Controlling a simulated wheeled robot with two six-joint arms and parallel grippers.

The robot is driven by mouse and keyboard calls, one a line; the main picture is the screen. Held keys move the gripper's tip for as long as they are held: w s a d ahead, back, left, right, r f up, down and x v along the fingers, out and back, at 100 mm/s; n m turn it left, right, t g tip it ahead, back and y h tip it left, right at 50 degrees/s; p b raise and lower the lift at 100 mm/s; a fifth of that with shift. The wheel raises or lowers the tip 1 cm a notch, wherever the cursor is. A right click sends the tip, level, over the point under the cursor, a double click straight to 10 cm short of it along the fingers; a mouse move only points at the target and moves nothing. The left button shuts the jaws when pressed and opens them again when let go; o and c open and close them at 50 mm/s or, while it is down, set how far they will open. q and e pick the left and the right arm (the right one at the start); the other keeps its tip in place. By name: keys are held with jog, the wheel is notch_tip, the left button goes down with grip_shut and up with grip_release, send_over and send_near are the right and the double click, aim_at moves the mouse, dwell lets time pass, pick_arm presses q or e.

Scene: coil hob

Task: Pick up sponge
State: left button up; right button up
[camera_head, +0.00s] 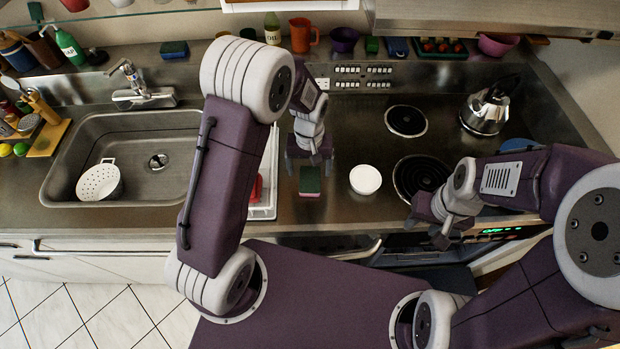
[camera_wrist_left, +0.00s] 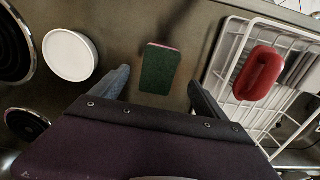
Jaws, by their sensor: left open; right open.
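A sponge (camera_head: 310,181) with a dark green top and a thin pink layer lies flat on the steel counter, just right of the dish rack. It also shows in the left wrist view (camera_wrist_left: 158,70), near the middle between my two fingers. My left gripper (camera_head: 310,160) is open and empty, above and behind the sponge in the head view, with the sponge apart from both fingers (camera_wrist_left: 160,88). My right gripper (camera_head: 428,228) is open and empty at the counter's front edge by the stove, right of the sponge.
A white bowl (camera_head: 365,179) stands right of the sponge, beside the coil burner (camera_head: 420,178). A white dish rack (camera_wrist_left: 223,65) holding a red object (camera_wrist_left: 259,73) stands on the other side. A kettle (camera_head: 485,112) and sink (camera_head: 150,190) are farther off.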

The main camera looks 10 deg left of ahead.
aim_at(310, 180)
pick_arm(q)
jog(key=shift+w+f, duration=0.35)
jog(key=shift+f, duration=0.25)
jog(key=f+p, duration=0.1)
jog(key=f, duration=0.3)
jog(key=shift+s, duration=0.2)
jog(key=shift+f, duration=0.3)
jog(key=c, duration=1.4)
